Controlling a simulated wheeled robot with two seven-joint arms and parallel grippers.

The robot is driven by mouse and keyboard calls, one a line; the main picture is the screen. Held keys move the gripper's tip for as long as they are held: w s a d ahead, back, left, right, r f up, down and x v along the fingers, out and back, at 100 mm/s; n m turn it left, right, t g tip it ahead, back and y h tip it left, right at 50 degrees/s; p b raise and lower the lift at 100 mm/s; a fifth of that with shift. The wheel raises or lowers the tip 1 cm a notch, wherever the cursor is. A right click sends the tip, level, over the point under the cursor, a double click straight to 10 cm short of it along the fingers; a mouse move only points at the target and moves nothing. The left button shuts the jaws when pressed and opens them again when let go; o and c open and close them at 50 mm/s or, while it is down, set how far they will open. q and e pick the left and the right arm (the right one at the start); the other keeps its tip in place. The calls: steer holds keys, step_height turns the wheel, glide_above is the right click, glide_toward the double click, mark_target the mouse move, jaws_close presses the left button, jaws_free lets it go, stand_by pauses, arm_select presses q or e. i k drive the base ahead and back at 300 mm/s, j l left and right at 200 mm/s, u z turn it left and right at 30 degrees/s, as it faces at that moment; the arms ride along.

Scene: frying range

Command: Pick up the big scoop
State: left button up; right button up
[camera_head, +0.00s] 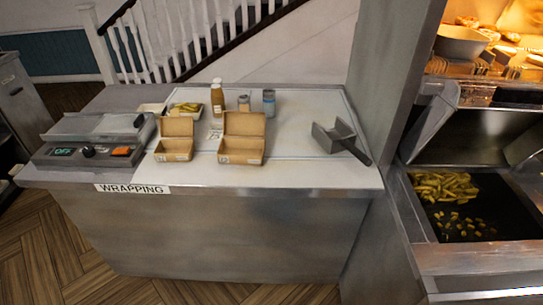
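The big scoop (335,136) is a grey metal scoop with a dark handle (356,155). It lies on the right part of the white-topped wrapping counter, with its handle pointing toward the front right. Nothing is touching it from above. Neither of my grippers shows in the head view.
The wrapping counter (305,174) also holds two open cardboard boxes (175,149) (239,150), a sauce bottle (217,99), small cans (269,102) and a wrapping machine (92,139). A grey pillar (392,70) separates it from the fryer bay with fries (445,186) at right.

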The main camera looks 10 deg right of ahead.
mark_target(345, 146)
steer(key=z, duration=1.75)
steer(key=i+j+u, duration=0.25)
steer(key=u, duration=0.25)
